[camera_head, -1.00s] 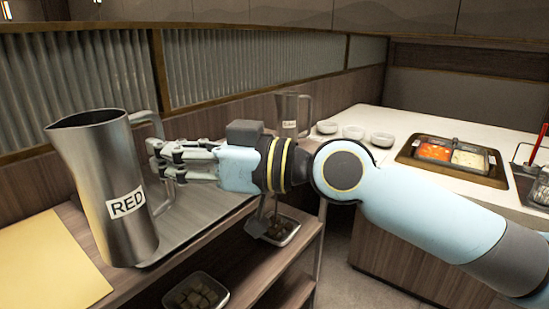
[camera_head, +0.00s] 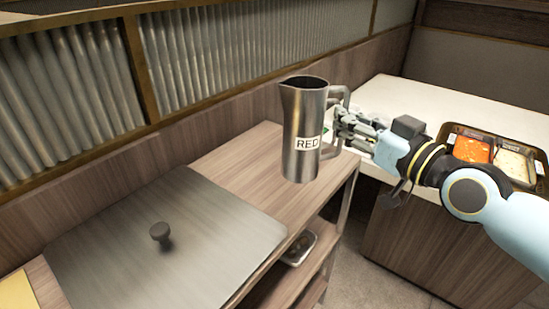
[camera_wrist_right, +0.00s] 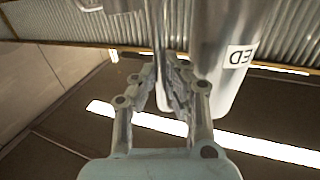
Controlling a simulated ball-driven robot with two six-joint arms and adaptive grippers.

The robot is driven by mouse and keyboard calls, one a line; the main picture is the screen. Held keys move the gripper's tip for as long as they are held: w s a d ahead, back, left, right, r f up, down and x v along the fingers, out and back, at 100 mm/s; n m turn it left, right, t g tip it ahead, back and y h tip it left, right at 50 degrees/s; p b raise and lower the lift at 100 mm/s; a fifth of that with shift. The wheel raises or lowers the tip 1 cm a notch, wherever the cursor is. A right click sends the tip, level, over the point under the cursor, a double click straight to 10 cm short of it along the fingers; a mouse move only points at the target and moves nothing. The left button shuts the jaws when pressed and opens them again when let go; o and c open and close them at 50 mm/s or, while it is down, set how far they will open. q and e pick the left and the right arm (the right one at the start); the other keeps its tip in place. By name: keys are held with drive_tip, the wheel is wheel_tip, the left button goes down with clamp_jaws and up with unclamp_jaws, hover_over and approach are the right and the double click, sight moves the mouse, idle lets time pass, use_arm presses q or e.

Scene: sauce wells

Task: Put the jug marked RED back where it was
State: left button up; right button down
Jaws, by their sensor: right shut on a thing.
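The steel jug marked RED (camera_head: 301,115) is upright over the far right part of the wooden counter (camera_head: 228,151) in the head view. Its spout points left and its handle points right. My right gripper (camera_head: 347,128) comes from the right and is shut on the handle. I cannot tell whether the jug's base touches the counter. In the right wrist view the jug (camera_wrist_right: 222,75) is beyond the fingers (camera_wrist_right: 174,95), with part of its label visible. My left gripper is not in view.
A flat metal lid (camera_head: 215,225) with a knob (camera_head: 160,234) covers the near counter. A yellow sheet (camera_head: 14,292) is at bottom left. A corrugated partition (camera_head: 220,50) runs behind.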

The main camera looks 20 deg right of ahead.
use_arm(q)
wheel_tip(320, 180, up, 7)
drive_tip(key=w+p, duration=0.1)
drive_tip(key=p, duration=0.4)
use_arm(e)
drive_tip(key=d+r+m+h, duration=0.1)
drive_tip(key=d+h, duration=0.1)
drive_tip(key=d, duration=0.2)
use_arm(q)
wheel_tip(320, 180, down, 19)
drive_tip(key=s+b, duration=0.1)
drive_tip(key=b, duration=1.7)
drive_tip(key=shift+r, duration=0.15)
use_arm(e)
drive_tip(key=w+a+f+y, duration=0.1)
drive_tip(key=w+a+f, duration=0.4)
drive_tip(key=w+f, duration=0.4)
wheel_tip(320, 180, down, 2)
drive_tip(key=shift+w+a+f, duration=0.1)
drive_tip(key=shift+w+a, duration=0.1)
drive_tip(key=shift+a, duration=0.05)
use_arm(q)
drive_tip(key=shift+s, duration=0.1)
